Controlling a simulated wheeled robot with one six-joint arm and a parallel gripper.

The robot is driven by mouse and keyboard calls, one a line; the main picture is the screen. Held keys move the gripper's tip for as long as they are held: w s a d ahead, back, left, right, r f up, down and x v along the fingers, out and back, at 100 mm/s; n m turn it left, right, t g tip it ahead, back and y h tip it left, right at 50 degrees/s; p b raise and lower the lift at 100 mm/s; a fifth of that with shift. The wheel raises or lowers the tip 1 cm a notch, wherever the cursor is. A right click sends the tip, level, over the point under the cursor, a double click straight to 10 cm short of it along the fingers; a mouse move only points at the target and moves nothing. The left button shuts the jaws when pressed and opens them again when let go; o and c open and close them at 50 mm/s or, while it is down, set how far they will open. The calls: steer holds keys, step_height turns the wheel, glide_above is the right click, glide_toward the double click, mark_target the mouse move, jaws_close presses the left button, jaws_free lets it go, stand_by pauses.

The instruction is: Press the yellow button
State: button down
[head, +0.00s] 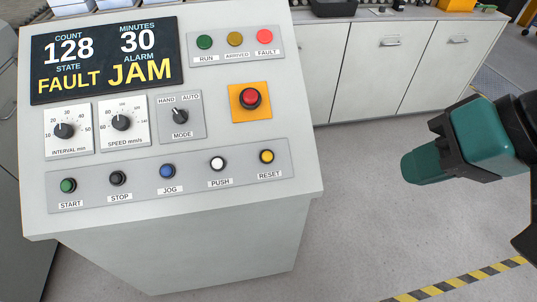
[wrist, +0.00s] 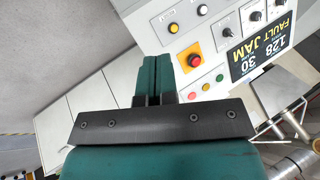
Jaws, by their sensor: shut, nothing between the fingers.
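The yellow button (head: 266,156), labelled RESET, sits at the right end of the lower button row on the sloping console panel. It also shows in the wrist view (wrist: 173,28), above my fingers. My gripper (head: 412,168) is in the air to the right of the console, clear of the panel and the button. In the wrist view my gripper (wrist: 157,62) has its two teal fingers shut together, with nothing between them.
Along the row are white PUSH (head: 218,163), blue JOG, black STOP and green START buttons. A red mushroom button (head: 250,98) on a yellow plate stands above RESET. The display (head: 106,59) reads FAULT and JAM. White cabinets (head: 379,65) stand behind; open floor lies right.

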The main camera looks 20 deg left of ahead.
mark_target(267, 156)
steer(key=w+a+f+m+t+y, duration=0.3)
steer(key=a+f+m, duration=0.3)
steer(key=a, duration=0.4)
steer(key=w+a+f+m+t+y, duration=0.3)
steer(key=w+a+f+m, duration=0.1)
steer(key=a+f+m, duration=0.3)
steer(key=a+m, duration=0.2)
steer(key=a, duration=0.1)
steer(key=shift+a+y, duration=0.3)
steer(key=shift+a, duration=0.05)
steer(key=shift+w+a+f+b, duration=0.45)
steer(key=shift+w+f, duration=0.3)
steer(key=shift+f, duration=0.45)
steer(key=shift+w+a+f+b, duration=0.45)
steer(key=shift+w+f, duration=0.25)
steer(key=shift+f, duration=0.45)
steer(key=shift+w+a+f+b, duration=0.45)
steer(key=shift+w+f, duration=0.3)
steer(key=shift+f, duration=0.45)
steer(key=shift+w+a+f, duration=0.1)
steer(key=shift+w+f, duration=0.05)
steer(key=shift+f, duration=0.2)
